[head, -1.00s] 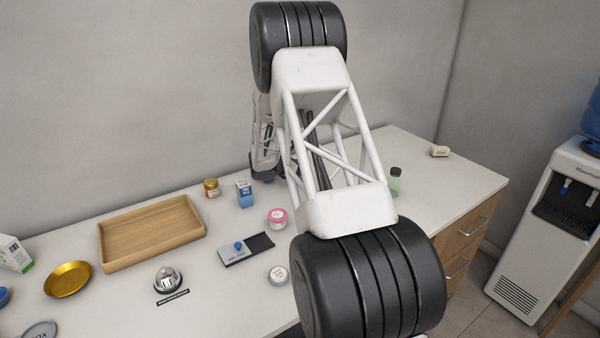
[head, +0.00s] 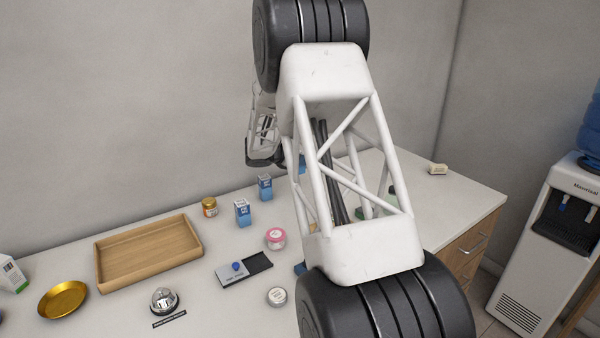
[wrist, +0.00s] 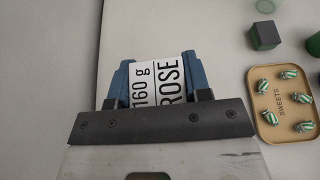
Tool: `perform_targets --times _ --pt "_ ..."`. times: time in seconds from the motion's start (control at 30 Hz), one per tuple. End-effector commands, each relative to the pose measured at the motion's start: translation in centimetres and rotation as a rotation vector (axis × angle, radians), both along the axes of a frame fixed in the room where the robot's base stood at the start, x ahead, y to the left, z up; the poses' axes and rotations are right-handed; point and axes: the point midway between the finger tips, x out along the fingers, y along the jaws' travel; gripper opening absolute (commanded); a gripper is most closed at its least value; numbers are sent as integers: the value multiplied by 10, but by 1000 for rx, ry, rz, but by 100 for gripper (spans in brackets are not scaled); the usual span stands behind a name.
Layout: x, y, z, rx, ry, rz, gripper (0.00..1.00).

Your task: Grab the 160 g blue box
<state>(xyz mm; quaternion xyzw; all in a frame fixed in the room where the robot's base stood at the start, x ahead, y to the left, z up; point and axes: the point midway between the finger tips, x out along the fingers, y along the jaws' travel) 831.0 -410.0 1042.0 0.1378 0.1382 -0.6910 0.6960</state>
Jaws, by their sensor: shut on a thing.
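In the wrist view, my gripper (wrist: 157,92) is shut on the 160 g box (wrist: 168,80). Its white face reads "160 g" and "ROSE", and blue shows along both sides of it. I cannot tell how much of that blue is box and how much is finger. In the head view, my arm hides the gripper's fingers and the held box. Two other blue boxes with pale lettering stand on the counter, one nearer (head: 242,212) and one farther back (head: 265,187); their labels are too small to read surely.
A wooden tray (head: 101,268), a gold dish (head: 63,300), a bell (head: 163,300), a pink-lidded jar (head: 275,238) and an amber jar (head: 209,207) stand on the counter. The wrist view shows a sweets tray (wrist: 264,82) and a dark green block (wrist: 264,35) at right.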

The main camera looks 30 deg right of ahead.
Motion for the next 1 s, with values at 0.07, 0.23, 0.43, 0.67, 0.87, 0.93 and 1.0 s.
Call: perform_targets --times 0.07,0.23,0.43,0.67,0.87,0.93,1.0 --pt "0 0 15 -1 -1 1 16" --pt "0 0 40 0 -1 0 16" --pt "0 0 55 -1 0 0 16" --pt "0 0 58 -1 1 0 16" --pt "0 0 57 0 0 0 16" --pt "0 0 57 0 1 0 16" --pt "0 0 57 0 1 0 16"
